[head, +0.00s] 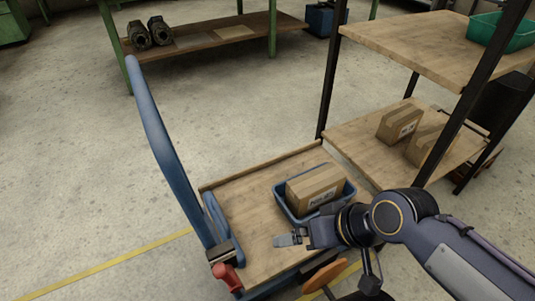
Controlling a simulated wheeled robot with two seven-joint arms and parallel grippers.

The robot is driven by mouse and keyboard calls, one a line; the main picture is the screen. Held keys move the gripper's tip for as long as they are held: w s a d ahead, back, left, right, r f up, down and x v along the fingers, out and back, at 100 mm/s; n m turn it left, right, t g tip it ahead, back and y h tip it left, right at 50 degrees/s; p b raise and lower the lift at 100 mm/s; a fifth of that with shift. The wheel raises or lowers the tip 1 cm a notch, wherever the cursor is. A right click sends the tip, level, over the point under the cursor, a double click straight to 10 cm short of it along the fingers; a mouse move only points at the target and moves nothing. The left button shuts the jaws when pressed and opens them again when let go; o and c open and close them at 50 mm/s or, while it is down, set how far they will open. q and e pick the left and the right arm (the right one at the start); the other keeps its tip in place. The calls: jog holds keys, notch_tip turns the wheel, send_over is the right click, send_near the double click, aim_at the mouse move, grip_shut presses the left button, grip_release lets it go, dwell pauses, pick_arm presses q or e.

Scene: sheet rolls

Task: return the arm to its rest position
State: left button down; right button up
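My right arm comes in from the lower right. Its gripper (288,239) is over the wooden deck of a blue cart, just in front of a blue tray (287,208). The gripper is seen from the side, and I cannot tell whether its fingers are apart or together. Nothing shows clearly between them. A cardboard box (314,187) with a label sits in the tray, and my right wrist covers part of the tray's near right side. My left gripper is not in view.
The cart's deck (245,215) has a tall blue handle (160,140) on its left. A shelf rack (355,140) stands close on the right, with cardboard boxes (398,122) below and a green bin (500,32) above. The floor at left is clear.

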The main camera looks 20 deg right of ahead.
notch_tip(320, 180, up, 34)
jog(key=p, duration=3.2)
jog(key=shift+p, duration=0.4)
jog(key=shift+f, duration=0.1)
